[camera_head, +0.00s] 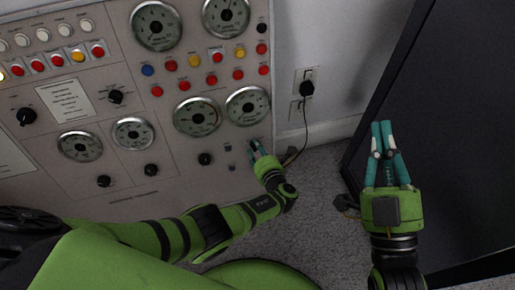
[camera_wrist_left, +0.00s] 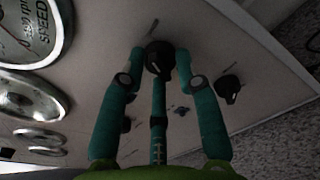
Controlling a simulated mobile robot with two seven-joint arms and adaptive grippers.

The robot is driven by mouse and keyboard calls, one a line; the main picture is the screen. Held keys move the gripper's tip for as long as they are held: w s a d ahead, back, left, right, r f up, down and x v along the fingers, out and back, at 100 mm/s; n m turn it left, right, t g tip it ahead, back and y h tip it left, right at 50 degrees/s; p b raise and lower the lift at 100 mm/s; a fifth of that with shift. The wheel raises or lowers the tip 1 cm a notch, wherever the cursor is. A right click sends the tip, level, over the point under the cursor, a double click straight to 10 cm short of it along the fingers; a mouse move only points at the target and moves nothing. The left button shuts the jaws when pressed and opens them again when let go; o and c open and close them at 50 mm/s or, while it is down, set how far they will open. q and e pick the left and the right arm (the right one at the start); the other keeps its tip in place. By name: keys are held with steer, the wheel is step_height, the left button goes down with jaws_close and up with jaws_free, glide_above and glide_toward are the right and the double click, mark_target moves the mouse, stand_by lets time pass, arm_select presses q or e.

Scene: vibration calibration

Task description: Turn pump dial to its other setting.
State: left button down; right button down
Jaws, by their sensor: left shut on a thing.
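In the left wrist view a round black dial (camera_wrist_left: 158,57) with a pale pointer line sits on the panel, between the teal fingertips. My left gripper (camera_wrist_left: 160,78) is shut on this dial. In the head view my left gripper (camera_head: 257,149) reaches the lower right of the control panel, and its fingers hide the dial there. I cannot read a label for it. My right gripper (camera_head: 381,128) is up at the right, away from the panel, with its teal fingertips close together and nothing seen between them.
The grey control panel (camera_head: 130,185) carries gauges, coloured buttons and other black knobs. Another black knob (camera_wrist_left: 229,88) is right of the held dial. A wall outlet (camera_head: 304,90) has a black plug and hanging cord. A dark panel (camera_head: 455,130) stands at the right. Carpet (camera_head: 315,230) lies below.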

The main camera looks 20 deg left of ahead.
arm_select(q)
steer(key=shift+s+d+f+m, duration=0.2)
steer(key=shift+f+m, duration=0.1)
steer(key=shift+m, duration=0.7)
arm_select(e)
steer(key=shift+w+d+f+g+h, duration=0.15)
steer(key=shift+w+f+g+h, duration=0.2)
steer(key=shift+f, duration=0.25)
arm_select(q)
steer(key=shift+a, duration=0.15)
steer(key=c, duration=0.9)
jaws_free()
arm_select(e)
steer(key=shift+f, duration=0.1)
arm_select(q)
steer(key=shift+r, duration=0.1)
steer(key=v, duration=1.2)
steer(key=shift+w, duration=0.1)
